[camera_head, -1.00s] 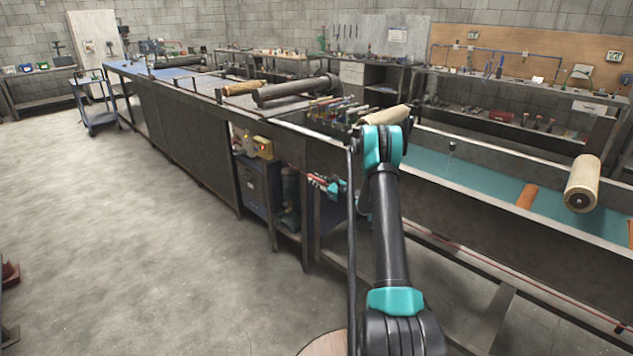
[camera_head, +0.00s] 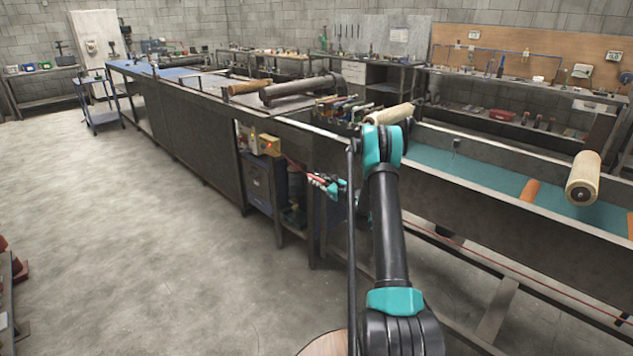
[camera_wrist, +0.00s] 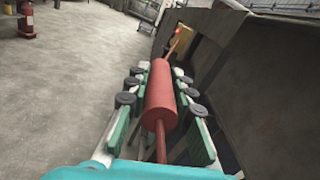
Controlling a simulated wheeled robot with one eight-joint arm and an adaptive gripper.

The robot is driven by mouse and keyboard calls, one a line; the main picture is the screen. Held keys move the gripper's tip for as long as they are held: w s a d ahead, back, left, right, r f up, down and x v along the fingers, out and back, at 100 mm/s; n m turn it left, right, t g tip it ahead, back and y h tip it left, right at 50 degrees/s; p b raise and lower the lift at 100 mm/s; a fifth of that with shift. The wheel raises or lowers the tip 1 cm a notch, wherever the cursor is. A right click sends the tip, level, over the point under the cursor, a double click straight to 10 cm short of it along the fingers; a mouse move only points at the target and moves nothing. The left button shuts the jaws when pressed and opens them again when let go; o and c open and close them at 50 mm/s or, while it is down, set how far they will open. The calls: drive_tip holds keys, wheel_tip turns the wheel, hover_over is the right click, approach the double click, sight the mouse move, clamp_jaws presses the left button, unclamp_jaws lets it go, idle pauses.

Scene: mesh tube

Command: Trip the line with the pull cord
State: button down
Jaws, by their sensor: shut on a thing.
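My gripper (camera_head: 327,184) is at the side of the long conveyor bench, in front of its open lower bay. In the wrist view my gripper (camera_wrist: 160,98) is shut around a red cylindrical handle (camera_wrist: 161,92), with teal pads on both sides of it. The red pull cord (camera_wrist: 171,53) runs from the handle's far end toward a yellow box (camera_wrist: 183,39). This yellow box (camera_head: 267,146) also shows under the bench in the head view, with a red light on its front. Most of the handle is hidden by the fingers in the head view.
The long bench (camera_head: 180,130) runs to the back left. A teal-belted trough (camera_head: 480,178) with rollers lies right of my arm. A red line (camera_head: 505,272) runs along its lower side. A blue cart (camera_head: 101,104) stands far left.

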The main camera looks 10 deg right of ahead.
drive_tip(key=c, duration=1.3)
unclamp_jaws()
drive_tip(key=shift+s+a, duration=0.1)
drive_tip(key=v, duration=1.2)
